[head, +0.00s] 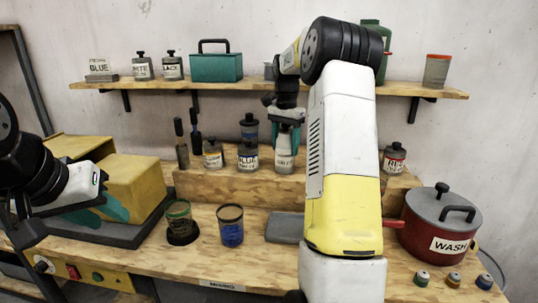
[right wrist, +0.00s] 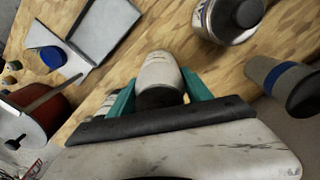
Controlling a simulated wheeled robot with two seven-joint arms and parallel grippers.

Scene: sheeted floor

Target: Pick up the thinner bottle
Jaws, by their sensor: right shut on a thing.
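A pale grey bottle (head: 285,160) with a label too small to read stands at the raised wooden step, right of the blue jar. It is the likely thinner bottle. My right gripper (head: 287,117) comes down on it from above and is shut on its upper part. In the right wrist view, the teal fingers (right wrist: 160,97) press both sides of the bottle's dark top, with its pale body (right wrist: 160,70) beyond. I cannot tell whether it is clear of the step. My left gripper (head: 105,207) is by the yellow box at the left; its jaw opening is unclear.
A blue-labelled jar (head: 248,157) stands close left of the bottle. A red-labelled jar (head: 394,160) and a red pot (head: 440,223) are at the right. Two open cups (head: 231,227) stand in front. A shelf (head: 260,88) with containers runs above.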

